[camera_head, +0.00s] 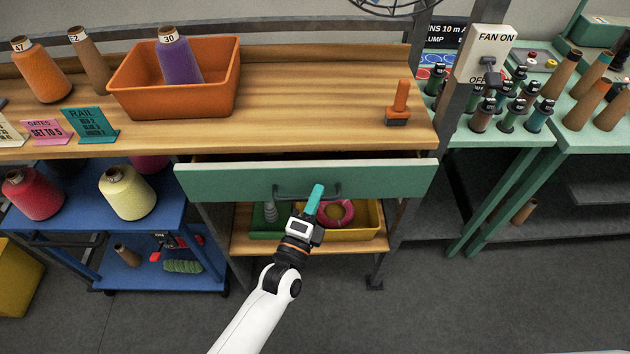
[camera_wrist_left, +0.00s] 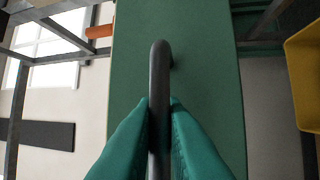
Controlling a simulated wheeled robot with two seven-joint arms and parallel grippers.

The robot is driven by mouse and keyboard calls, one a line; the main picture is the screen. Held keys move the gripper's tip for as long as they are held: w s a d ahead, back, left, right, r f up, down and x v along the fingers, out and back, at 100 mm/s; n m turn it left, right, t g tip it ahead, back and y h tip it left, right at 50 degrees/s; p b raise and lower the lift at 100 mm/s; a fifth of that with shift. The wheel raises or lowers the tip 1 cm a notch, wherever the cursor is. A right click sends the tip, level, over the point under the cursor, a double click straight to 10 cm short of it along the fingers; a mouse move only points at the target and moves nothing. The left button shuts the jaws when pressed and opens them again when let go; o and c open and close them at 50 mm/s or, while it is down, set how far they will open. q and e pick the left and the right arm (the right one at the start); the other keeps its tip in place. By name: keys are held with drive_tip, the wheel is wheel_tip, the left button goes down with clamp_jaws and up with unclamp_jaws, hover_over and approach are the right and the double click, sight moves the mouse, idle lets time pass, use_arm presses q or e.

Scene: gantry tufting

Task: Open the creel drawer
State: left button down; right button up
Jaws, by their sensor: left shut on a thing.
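The creel drawer (camera_head: 240,181) has a green front under the wooden bench top. A dark gap shows above its front, so it stands a little open. Its dark bar handle (camera_head: 290,196) is at the middle of the front. My left gripper (camera_head: 316,192) is at the right part of the handle. In the left wrist view the teal fingers (camera_wrist_left: 160,120) are shut on the dark handle (camera_wrist_left: 159,75), one on each side, with the green drawer front (camera_wrist_left: 205,60) behind. The drawer's inside is hidden. My right gripper is not in view.
An orange bin (camera_head: 205,95) with a purple cone stands on the bench (camera_head: 310,100), and an orange-handled tool (camera_head: 399,105) at its right. A yellow tray (camera_head: 370,222) sits on the shelf below the drawer. A blue cart (camera_head: 160,215) stands left. The floor in front is clear.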

use_arm(q)
drive_tip(key=s+p, duration=0.4)
drive_tip(key=s, duration=1.2)
drive_tip(key=shift+s+p, duration=0.25)
drive_tip(key=shift+p, duration=0.1)
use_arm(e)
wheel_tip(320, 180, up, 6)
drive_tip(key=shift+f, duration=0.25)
use_arm(q)
drive_tip(key=c, duration=1.5)
unclamp_jaws()
drive_tip(key=b+v, duration=0.4)
drive_tip(key=v, duration=0.8)
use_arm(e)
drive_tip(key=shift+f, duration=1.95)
use_arm(q)
drive_tip(key=shift+f, duration=0.1)
